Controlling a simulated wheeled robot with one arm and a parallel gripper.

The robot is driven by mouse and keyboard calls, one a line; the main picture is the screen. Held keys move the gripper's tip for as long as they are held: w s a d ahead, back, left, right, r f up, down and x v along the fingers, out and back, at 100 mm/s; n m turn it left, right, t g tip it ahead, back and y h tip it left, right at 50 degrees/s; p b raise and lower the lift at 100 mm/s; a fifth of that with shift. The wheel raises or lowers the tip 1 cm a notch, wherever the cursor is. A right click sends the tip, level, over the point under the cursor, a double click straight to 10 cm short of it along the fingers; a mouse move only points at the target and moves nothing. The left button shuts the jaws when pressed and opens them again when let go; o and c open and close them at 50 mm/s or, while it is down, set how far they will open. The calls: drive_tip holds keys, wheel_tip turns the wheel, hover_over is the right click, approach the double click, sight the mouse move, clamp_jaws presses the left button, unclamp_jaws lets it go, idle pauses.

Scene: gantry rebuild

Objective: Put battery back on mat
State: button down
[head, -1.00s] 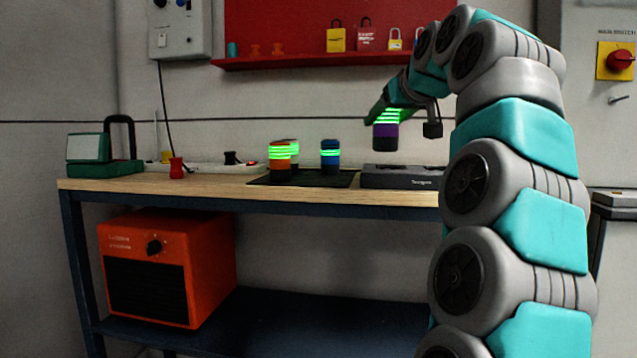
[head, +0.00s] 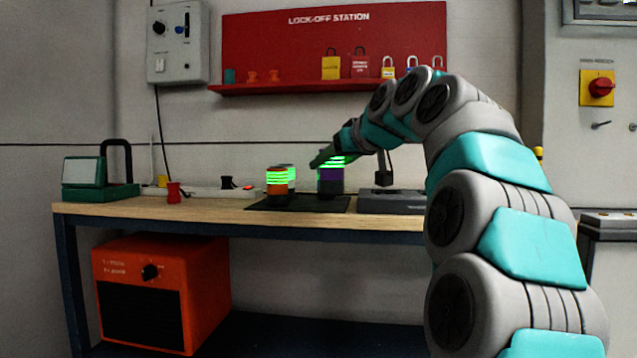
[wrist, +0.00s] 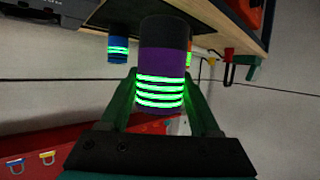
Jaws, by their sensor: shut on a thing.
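My gripper (head: 328,160) is shut on a purple battery (head: 331,175) with glowing green bands and a dark base. In the wrist view, which is upside down, the fingers (wrist: 161,90) clasp its banded end and the purple body (wrist: 163,62) looks upright. In the head view it is over the right part of the dark mat (head: 305,205); I cannot tell whether its base touches. An orange-red battery (head: 277,181) stands on the mat to the left, another banded one partly behind it. A blue battery (wrist: 118,47) shows in the wrist view; the purple one hides it in the head view.
A grey case (head: 392,203) lies right of the mat on the wooden bench (head: 150,207). A red object (head: 173,192), a power strip (head: 205,192) and a green device (head: 95,180) are to the left. A red lock-off board (head: 290,50) hangs behind.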

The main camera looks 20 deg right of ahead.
drive_tip(key=shift+w+d+f+p, duration=0.1)
drive_tip(key=shift+w+d+f, duration=0.45)
drive_tip(key=shift+w, duration=1.2)
drive_tip(key=shift+w+d+f+p, duration=0.15)
drive_tip(key=shift+w+f, duration=0.75)
drive_tip(key=shift+w, duration=0.85)
drive_tip(key=shift+w+d+f+p, duration=0.1)
drive_tip(key=shift+w+d+f, duration=0.2)
drive_tip(key=shift+w+f, duration=0.95)
drive_tip(key=shift+w+r, duration=0.4)
drive_tip(key=shift+w, duration=0.1)
drive_tip(key=shift+c, duration=0.6)
unclamp_jaws()
